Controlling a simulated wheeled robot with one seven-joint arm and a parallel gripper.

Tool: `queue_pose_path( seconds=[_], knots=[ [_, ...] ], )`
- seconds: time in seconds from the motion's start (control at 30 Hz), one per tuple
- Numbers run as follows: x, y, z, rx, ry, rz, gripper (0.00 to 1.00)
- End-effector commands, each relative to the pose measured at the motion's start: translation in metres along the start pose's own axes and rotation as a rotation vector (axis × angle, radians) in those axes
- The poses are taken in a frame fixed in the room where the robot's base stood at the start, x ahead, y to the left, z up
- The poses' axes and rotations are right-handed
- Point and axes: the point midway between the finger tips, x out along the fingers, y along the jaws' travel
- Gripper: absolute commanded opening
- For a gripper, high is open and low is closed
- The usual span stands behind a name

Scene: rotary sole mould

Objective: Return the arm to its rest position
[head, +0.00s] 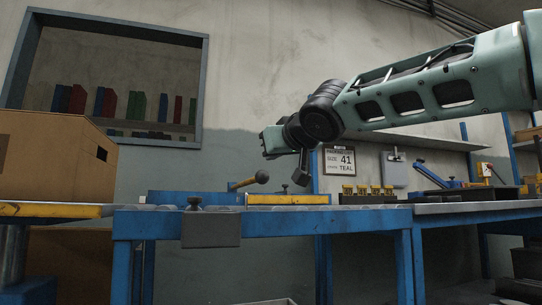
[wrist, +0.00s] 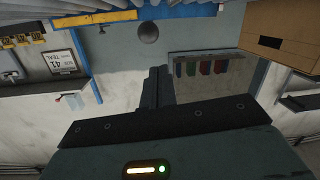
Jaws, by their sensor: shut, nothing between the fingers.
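My arm (head: 430,88) reaches in from the right in the head view, raised above the blue bench and bent at a dark wrist joint. My gripper (head: 268,152) is at its left end, in the air in front of the wall, small and partly hidden by its own body. In the wrist view, my gripper (wrist: 156,72) shows two dark fingers pressed together with nothing between them. They point towards the wall and window, and that picture is upside down. The fingers touch nothing that I can see.
A ball-ended handle (head: 262,177) rises from the blue bench (head: 345,222) below my gripper. A cardboard box (head: 50,155) stands at left on a yellow-edged surface. A sign reading size 41 teal (head: 339,161) and several yellow pieces (head: 368,190) are right of it. Air around my gripper looks clear.

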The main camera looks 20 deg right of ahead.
Motion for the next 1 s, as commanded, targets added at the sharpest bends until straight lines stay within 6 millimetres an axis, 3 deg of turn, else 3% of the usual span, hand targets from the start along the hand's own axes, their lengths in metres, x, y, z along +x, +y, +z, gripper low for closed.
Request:
queue_pose_path(
  seconds=[0.5,0.57,0.67,0.77,0.87,1.0],
  knots=[
    [0.0,0.0,0.0,0.0,0.0,0.0,0.0],
    [0.001,-0.007,0.005,-0.004,-0.03,-0.014,0.0],
    [0.0,-0.032,0.03,-0.017,-0.137,-0.062,0.0],
    [-0.013,-0.069,0.074,-0.045,-0.309,-0.139,0.0],
    [-0.042,-0.106,0.13,-0.088,-0.511,-0.228,0.0],
    [-0.106,-0.141,0.201,-0.161,-0.782,-0.346,0.0]
  ],
)
